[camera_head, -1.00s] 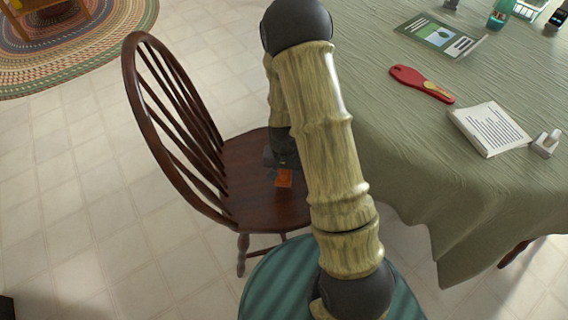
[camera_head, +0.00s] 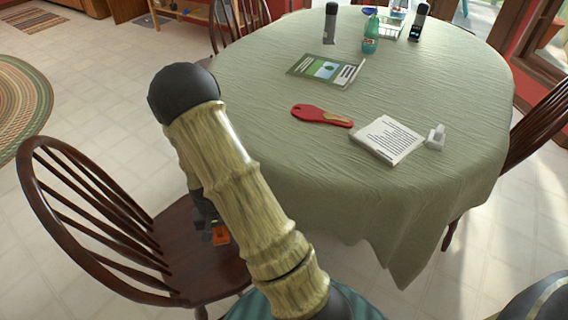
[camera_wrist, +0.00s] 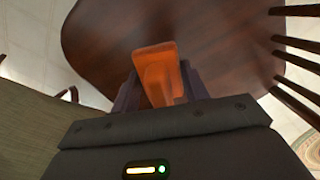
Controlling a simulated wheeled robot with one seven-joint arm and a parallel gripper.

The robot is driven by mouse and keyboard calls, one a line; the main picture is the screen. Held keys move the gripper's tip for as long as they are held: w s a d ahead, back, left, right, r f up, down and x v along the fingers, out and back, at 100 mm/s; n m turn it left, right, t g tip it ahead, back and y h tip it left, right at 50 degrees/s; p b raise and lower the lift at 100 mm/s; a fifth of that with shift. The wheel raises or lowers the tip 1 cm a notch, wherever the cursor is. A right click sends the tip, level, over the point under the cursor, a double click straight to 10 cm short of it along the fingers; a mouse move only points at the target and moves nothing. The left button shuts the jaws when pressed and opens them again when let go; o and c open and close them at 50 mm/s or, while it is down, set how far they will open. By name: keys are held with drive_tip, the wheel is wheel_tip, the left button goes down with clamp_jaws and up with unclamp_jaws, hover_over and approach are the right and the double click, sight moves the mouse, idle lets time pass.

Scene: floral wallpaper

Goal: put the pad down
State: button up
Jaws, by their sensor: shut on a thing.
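The pad appears to be the flat orange thing (camera_wrist: 156,62) in my gripper (camera_wrist: 160,88). In the wrist view its wide end sticks out past the dark fingers, which are shut on its narrower part. In the head view the orange pad (camera_head: 220,237) shows as a small patch below my gripper (camera_head: 209,232), over the seat of a dark wooden chair (camera_head: 178,262). The chair seat (camera_wrist: 215,35) lies behind the pad in the wrist view. I cannot tell whether the pad touches the seat. My arm hides part of the chair.
The cloth-covered table (camera_head: 300,160) stands right of the chair. On it are a red paddle-like thing (camera_head: 321,116), a printed paper block (camera_head: 388,140), a small white item (camera_head: 435,138), a green booklet (camera_head: 326,70) and bottles at the back. The chair's spindled back (camera_head: 62,210) rises at left.

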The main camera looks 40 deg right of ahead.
drive_tip(key=r+p, duration=0.1)
drive_tip(key=p, duration=0.2)
drive_tip(key=w+r+n+p, duration=0.1)
drive_tip(key=r+p, duration=0.1)
drive_tip(key=p, duration=0.2)
drive_tip(key=shift+d+r, duration=0.15)
drive_tip(key=shift+r, duration=0.05)
drive_tip(key=r+p, duration=0.1)
drive_tip(key=p, duration=0.3)
drive_tip(key=r+n+p, duration=0.1)
drive_tip(key=p, duration=0.4)
drive_tip(key=shift+w+d+r, duration=0.1)
drive_tip(key=shift+w+r, duration=0.2)
drive_tip(key=shift+r, duration=0.05)
wheel_tip(320, 180, up, 2)
drive_tip(key=n+p, duration=0.1)
drive_tip(key=p, duration=0.6)
drive_tip(key=shift+s+n, duration=0.15)
drive_tip(key=shift+n, duration=0.15)
drive_tip(key=r+p, duration=0.1)
drive_tip(key=p, duration=0.4)
drive_tip(key=shift+s+r+n, duration=0.1)
drive_tip(key=shift+s+n, duration=0.3)
drive_tip(key=shift+p, duration=0.35)
drive_tip(key=shift+f, duration=0.2)
drive_tip(key=shift+s, duration=0.1)
